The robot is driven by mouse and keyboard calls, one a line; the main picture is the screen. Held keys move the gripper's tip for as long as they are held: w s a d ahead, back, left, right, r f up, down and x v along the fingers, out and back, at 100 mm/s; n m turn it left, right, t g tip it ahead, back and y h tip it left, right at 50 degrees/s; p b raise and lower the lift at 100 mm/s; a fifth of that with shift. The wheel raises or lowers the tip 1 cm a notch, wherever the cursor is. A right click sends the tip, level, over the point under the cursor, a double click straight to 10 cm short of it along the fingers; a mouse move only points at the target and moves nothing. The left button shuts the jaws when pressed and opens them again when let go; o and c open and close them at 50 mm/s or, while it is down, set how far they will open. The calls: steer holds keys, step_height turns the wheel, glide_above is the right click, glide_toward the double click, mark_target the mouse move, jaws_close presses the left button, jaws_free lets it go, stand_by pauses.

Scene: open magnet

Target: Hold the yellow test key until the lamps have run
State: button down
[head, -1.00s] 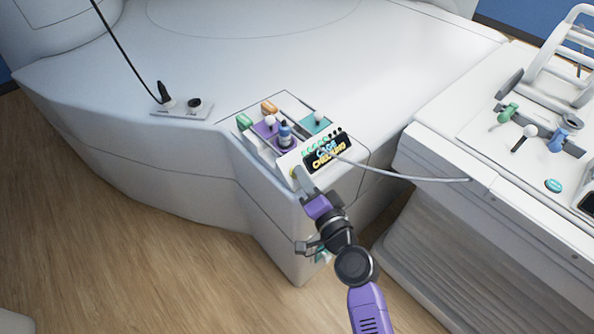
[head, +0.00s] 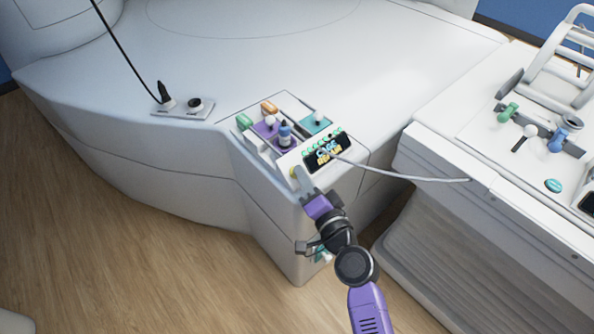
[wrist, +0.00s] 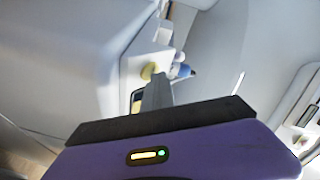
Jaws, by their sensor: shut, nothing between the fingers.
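The yellow test key (head: 294,172) is on the front of a small white unit with a dark display. It also shows in the wrist view (wrist: 148,71), partly covered by my fingers. My gripper (head: 300,177) is shut and empty, its fingertips (wrist: 154,80) at the key and seemingly touching it. How far the key is pressed I cannot tell. The lamps (head: 322,145) are a row along the top of the display (head: 327,152), and several show green. The display carries bright lettering; its first word reads CAGE, and the second is too small to read surely.
A grey cable (head: 400,178) runs right to a white console (head: 480,170) with levers. Wooden floor (head: 130,250) is clear on the left.

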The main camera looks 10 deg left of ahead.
steer(key=shift+s+d+r+p, duration=0.35)
steer(key=shift+d+r+p, duration=0.15)
steer(key=shift+r, duration=0.1)
steer(key=s+d+r+p, duration=0.2)
steer(key=r, duration=0.1)
steer(key=shift+d+r+p, duration=0.3)
steer(key=shift+p, duration=0.05)
stand_by(0.3)
stand_by(0.4)
